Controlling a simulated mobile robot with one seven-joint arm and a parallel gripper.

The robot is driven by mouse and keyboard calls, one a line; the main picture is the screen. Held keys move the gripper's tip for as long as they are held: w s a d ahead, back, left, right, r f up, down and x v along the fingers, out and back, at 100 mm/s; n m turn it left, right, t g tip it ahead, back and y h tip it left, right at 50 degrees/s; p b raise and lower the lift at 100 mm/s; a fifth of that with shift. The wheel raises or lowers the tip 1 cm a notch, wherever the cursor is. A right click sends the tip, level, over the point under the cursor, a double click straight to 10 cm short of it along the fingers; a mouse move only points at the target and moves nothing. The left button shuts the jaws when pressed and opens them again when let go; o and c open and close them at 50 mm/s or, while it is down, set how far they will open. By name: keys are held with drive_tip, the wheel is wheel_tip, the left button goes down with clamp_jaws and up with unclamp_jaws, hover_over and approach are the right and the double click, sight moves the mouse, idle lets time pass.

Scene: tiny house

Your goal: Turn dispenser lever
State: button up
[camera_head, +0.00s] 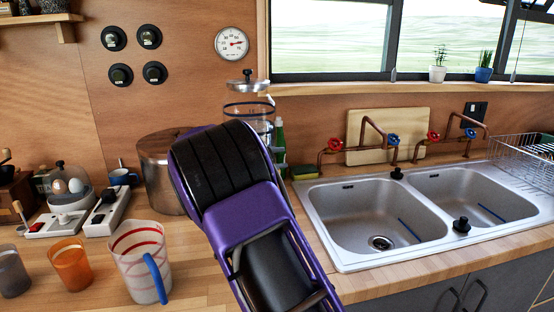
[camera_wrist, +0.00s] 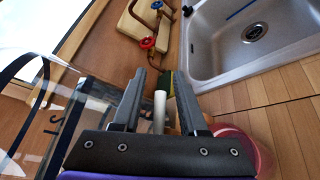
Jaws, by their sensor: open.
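The clear dispenser (camera_head: 248,109) with a metal lid stands on the counter, mostly hidden behind my purple and black arm in the head view. Its clear wall with dark markings (camera_wrist: 40,118) fills the left of the wrist view. My gripper (camera_wrist: 160,78) is open, its two dark fingers pointing away beside the dispenser. A pale, short cylinder (camera_wrist: 160,108) shows between the fingers; it may be the dispenser's lever or tap. I cannot tell whether either finger touches it.
A double sink (camera_head: 372,218) with copper taps lies to the right. A large metal pot (camera_head: 158,170) stands left of my arm. A striped jug (camera_head: 138,262) and an orange cup (camera_head: 71,265) stand at front left. A reddish clear vessel (camera_wrist: 240,148) is close below my gripper.

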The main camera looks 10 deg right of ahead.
clamp_jaws()
idle(0.3)
drive_tip(key=shift+s+m+g+h+p, duration=0.35)
drive_tip(key=shift+m+g+p, duration=0.35)
drive_tip(key=shift+g+p, duration=0.2)
drive_tip(key=shift+s+m+g+h+p, duration=0.25)
drive_tip(key=shift+s+m+g+p, duration=0.15)
drive_tip(key=shift+m+g+p, duration=0.45)
drive_tip(key=shift+s+m+g+h+p, duration=0.35)
drive_tip(key=shift+m+g+p, duration=0.2)
drive_tip(key=shift+g+p, duration=0.45)
unclamp_jaws()
